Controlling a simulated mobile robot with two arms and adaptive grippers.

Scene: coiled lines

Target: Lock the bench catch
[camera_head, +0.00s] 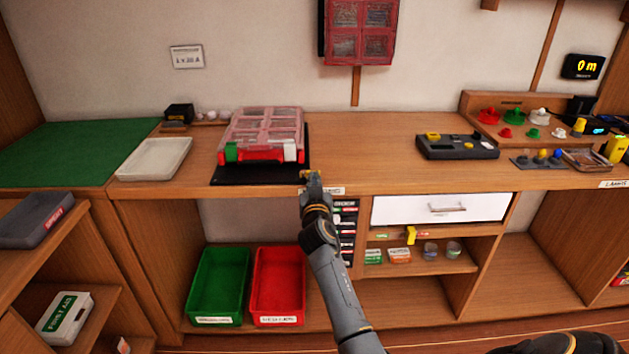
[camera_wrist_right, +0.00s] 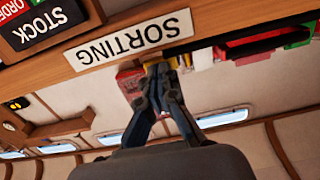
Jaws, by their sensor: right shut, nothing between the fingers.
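My right gripper (camera_head: 312,179) is at the front edge of the bench (camera_head: 375,180), just in front of the black mat. Its fingers are together and empty; they also show together in the right wrist view (camera_wrist_right: 162,72). A small yellow part (camera_head: 304,173), which looks like the bench catch, is at the fingertips on the bench edge. It is partly hidden in the right wrist view (camera_wrist_right: 178,57). I cannot tell whether the fingers touch it or which way it is set. My left gripper is out of view.
A red case with a clear lid (camera_head: 262,125) lies on the black mat (camera_head: 230,173) behind the gripper. A white tray (camera_head: 153,160) is left of it, a dark device (camera_head: 457,147) right. A "SORTING" label (camera_wrist_right: 133,40) is on the bench edge. Green (camera_head: 217,285) and red (camera_head: 278,285) bins stand below.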

